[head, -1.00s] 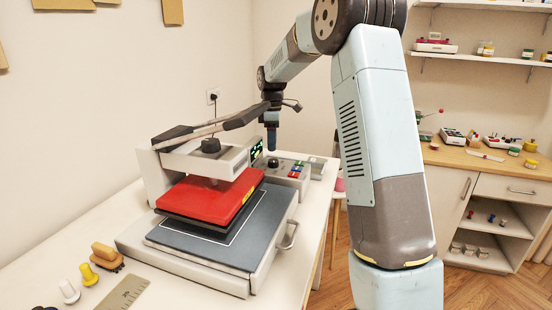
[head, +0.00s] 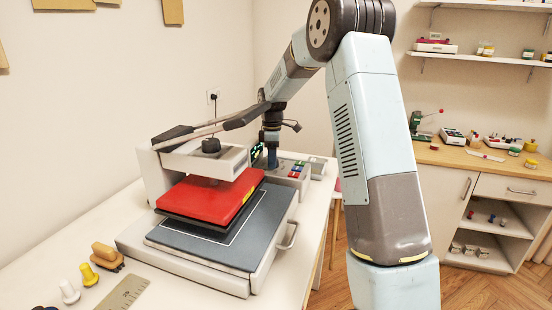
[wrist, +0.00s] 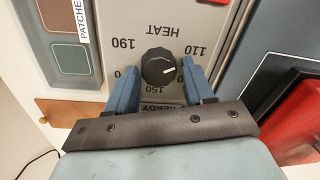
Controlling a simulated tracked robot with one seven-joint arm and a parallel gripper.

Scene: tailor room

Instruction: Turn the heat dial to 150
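The heat dial (wrist: 158,67) is a black round knob on a light grey panel marked HEAT, in the wrist view. The labels read upside down: 190 at upper left, 110 at upper right, 150 below the knob. Fingers partly cover other marks. My gripper (wrist: 159,66) is open, with one blue finger on each side of the dial; gaps show between them and the knob. In the head view my gripper (head: 271,157) is at the control box (head: 292,181), hiding the dial.
The heat press with its red plate (head: 208,198) stands left of the control box, its lever arm (head: 215,128) above. Coloured buttons (head: 297,170) sit beside the dial area. A shelf unit is at right.

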